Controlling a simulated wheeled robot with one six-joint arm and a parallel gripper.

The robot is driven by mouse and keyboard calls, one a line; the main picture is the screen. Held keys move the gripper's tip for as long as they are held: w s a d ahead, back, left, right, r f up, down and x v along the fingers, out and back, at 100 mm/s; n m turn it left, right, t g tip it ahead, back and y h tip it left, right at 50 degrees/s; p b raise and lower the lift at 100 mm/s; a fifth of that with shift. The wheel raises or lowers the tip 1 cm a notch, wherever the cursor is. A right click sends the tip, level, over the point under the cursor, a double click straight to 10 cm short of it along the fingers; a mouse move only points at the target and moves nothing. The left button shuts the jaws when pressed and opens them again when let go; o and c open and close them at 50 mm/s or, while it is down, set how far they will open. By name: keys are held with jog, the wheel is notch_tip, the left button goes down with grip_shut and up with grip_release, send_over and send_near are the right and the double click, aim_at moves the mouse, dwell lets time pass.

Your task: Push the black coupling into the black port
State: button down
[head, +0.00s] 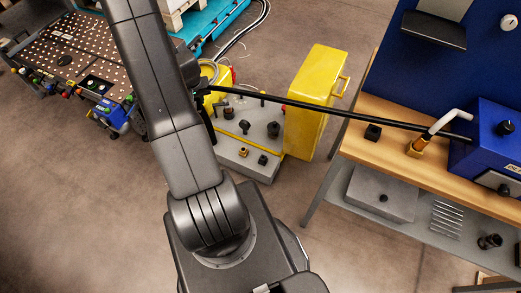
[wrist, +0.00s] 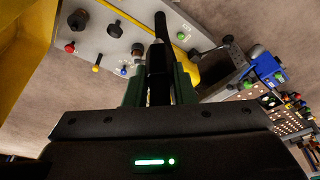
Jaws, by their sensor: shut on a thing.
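My gripper (wrist: 158,82) is shut on the black coupling (wrist: 158,62), which stands between the two green fingers in the wrist view. The coupling's narrow tip points up the picture over the grey panel of the yellow machine (wrist: 195,30). In the head view a black hose (head: 330,107) runs left to my gripper, which is largely hidden by my arm. Several dark fittings sit on the panel, one (head: 245,127) near the yellow line and another (head: 273,130) to its right. I cannot tell which is the black port, or whether the tip touches anything.
The open yellow cover (head: 315,95) stands right of the panel. A wooden workbench (head: 385,130) with a blue box (head: 490,138) is at the right, the hose ending there. A perforated table (head: 70,65) is at the left. Floor in front is clear.

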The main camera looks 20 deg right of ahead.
jog(key=s+d+f+m+b, duration=0.1)
jog(key=d+f+b, duration=0.7)
jog(key=f, duration=0.5)
jog(key=s+d+f+m+h+b, duration=0.1)
jog(key=d+f+m+b, duration=0.1)
jog(key=d+f+b, duration=0.6)
jog(key=s+d+f+m+b, duration=0.1)
jog(key=d+f+b, duration=0.8)
jog(key=f, duration=1)
jog(key=shift+s+m+g+b, duration=0.3)
jog(key=shift+m+b, duration=0.4)
jog(key=shift+b, duration=1.4)
jog(key=shift+a+f+b, duration=0.1)
jog(key=shift+b, duration=0.2)
jog(key=shift+f+b, duration=1.8)
jog(key=shift+f, duration=1)
jog(key=shift+f, duration=1.6)
jog(key=c, duration=1.1)
grip_release()
